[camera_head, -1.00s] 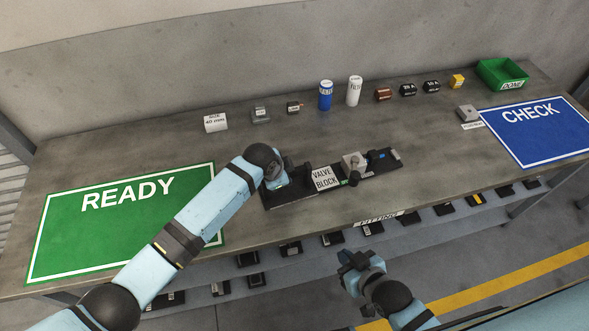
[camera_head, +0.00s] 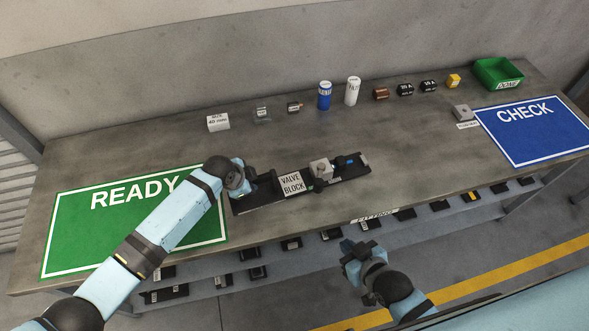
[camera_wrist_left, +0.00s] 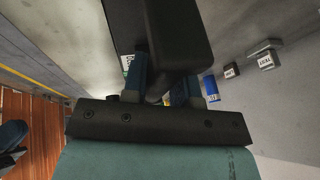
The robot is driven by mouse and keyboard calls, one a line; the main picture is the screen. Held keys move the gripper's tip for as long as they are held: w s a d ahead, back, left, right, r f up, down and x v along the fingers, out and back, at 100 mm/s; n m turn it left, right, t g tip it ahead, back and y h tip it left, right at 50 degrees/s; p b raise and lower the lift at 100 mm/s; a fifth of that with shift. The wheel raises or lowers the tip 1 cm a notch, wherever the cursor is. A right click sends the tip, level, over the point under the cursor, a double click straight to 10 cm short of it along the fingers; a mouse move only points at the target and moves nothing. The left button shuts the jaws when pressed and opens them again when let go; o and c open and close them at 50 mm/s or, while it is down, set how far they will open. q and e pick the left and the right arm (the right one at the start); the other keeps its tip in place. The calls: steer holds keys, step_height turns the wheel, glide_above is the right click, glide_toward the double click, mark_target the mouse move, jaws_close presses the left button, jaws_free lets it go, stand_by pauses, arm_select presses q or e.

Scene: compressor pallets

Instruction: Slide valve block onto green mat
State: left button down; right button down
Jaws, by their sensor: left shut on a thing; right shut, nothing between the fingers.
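The valve block assembly lies on the bench: a black base (camera_head: 258,203) with a white VALVE BLOCK label (camera_head: 291,184), a grey block (camera_head: 321,168) and dark fittings. The green READY mat (camera_head: 85,240) is at the bench's left, and the base's left end is close to its right edge. My left gripper (camera_head: 246,181) is shut on the left end of the valve block; its fingers are partly hidden in the head view. In the left wrist view the dark valve block part (camera_wrist_left: 160,30) is between the fingers. My right gripper (camera_head: 360,247) is shut and empty, in front of the bench.
A row of small parts stands along the back, including a blue can (camera_head: 324,96) and a white can (camera_head: 352,91). A blue CHECK mat (camera_head: 530,140) and green DONE bin (camera_head: 498,75) are at the right. A lower shelf (camera_head: 215,276) holds several dark parts.

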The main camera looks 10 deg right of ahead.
arm_select(q)
steer(key=a+p, duration=0.2)
steer(key=a, duration=0.6)
steer(key=shift+f, duration=0.1)
steer(key=shift+s+a+f+p, duration=0.1)
steer(key=shift+a+p, duration=0.25)
steer(key=shift+a, duration=2.65)
steer(key=c, duration=1.1)
jaws_free()
steer(key=shift+f, duration=0.1)
steer(key=shift+o, duration=1.4)
steer(key=shift+d, duration=0.1)
